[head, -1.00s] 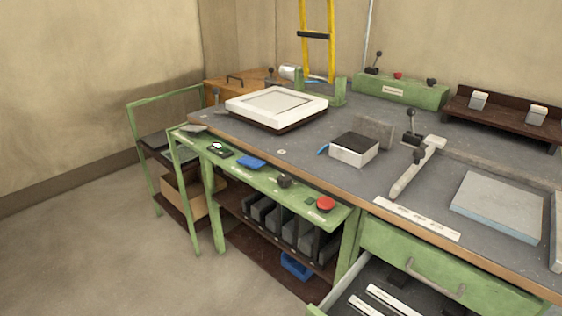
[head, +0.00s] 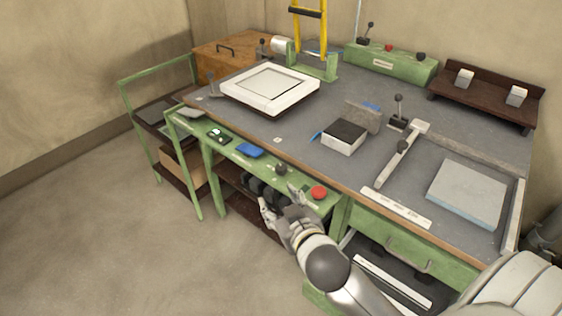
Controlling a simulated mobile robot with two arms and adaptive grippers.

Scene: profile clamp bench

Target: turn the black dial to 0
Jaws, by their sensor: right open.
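The black dial (head: 280,169) sits on the green front ledge (head: 233,153) of the bench, between a blue item and a red button. Its pointer setting is too small to read. My right gripper (head: 279,195) is open and empty, just in front of and below the dial, apart from it in the picture. One finger reaches up near the ledge between the dial and the red button. My left gripper is not in view.
The red button (head: 319,193) is close to the right of the dial. A blue item (head: 249,150) lies to its left on the ledge. An open drawer (head: 393,283) is at lower right. A white-framed panel (head: 268,88) and a block (head: 345,136) stand on the bench top.

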